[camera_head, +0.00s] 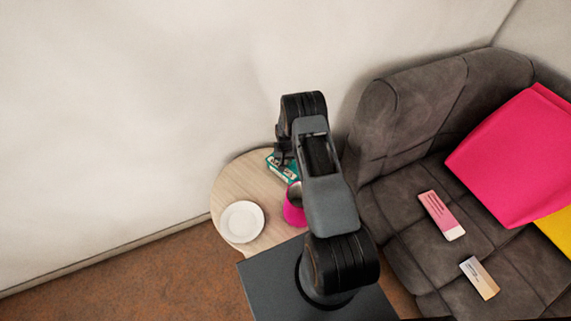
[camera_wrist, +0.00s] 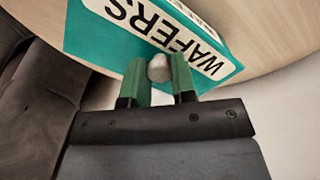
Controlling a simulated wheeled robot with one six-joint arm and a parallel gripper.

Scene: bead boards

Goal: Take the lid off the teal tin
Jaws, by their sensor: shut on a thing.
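The teal tin (camera_head: 281,171) stands on the round side table, partly covered by my arm in the head view. In the wrist view the tin (camera_wrist: 88,35) shows a white label reading WAFERS. My gripper (camera_head: 284,157) is right over the tin. Its green fingers (camera_wrist: 160,72) are shut on a small round pale knob (camera_wrist: 159,67), which appears to be the knob of the tin's lid. I cannot tell the lid's edge from the tin or whether there is a gap between them.
The pale wooden side table (camera_head: 228,188) also holds a white plate (camera_head: 242,221) and a pink mug (camera_head: 293,212), close to my arm. A grey sofa (camera_head: 385,150) stands right of it, with two small boxes and a pink cushion (camera_head: 515,150). A wall is behind.

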